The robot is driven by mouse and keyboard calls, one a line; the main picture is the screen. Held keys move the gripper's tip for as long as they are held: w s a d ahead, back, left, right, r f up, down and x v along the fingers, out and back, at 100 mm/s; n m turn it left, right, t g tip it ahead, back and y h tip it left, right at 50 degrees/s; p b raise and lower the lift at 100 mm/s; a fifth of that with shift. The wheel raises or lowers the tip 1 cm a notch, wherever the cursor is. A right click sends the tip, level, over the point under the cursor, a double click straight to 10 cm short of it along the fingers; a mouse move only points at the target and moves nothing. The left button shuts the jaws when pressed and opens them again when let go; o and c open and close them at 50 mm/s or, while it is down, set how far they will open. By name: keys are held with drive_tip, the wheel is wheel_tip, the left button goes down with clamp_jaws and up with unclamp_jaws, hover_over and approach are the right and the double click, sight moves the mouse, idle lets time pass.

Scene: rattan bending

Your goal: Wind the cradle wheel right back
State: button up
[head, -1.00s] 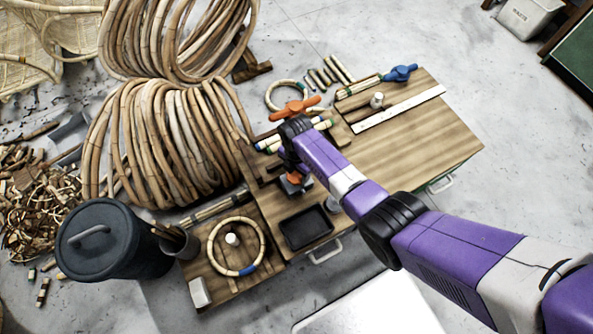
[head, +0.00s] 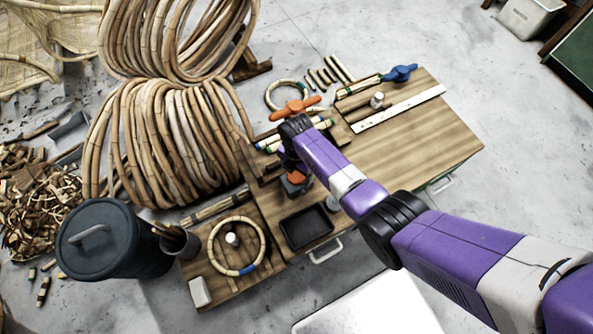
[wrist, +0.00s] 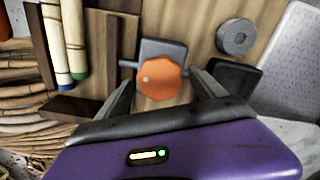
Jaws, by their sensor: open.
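An orange lobed wheel (wrist: 160,80) on a dark grey block (wrist: 162,50) shows in the wrist view and seems to be the cradle wheel. It also shows, partly covered, in the head view (head: 297,178). My gripper (wrist: 164,88) is open, with one finger on each side of the wheel. A gap shows between each finger and the wheel's rim; whether the tips are level with it in depth I cannot tell. In the head view my wrist (head: 292,140) hides part of the block.
An orange handle (head: 296,107) stands just behind my wrist. Cane pieces with coloured ends (wrist: 76,40) lie at left in the wrist view. A black tray (head: 306,227), a cane ring (head: 214,262) and a blue handle (head: 400,73) are on the bench. The bench's right part is clear.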

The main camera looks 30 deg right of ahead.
sight(296, 174)
drive_tip(key=shift+r+p, duration=1.1)
drive_tip(key=shift+r, duration=2.8)
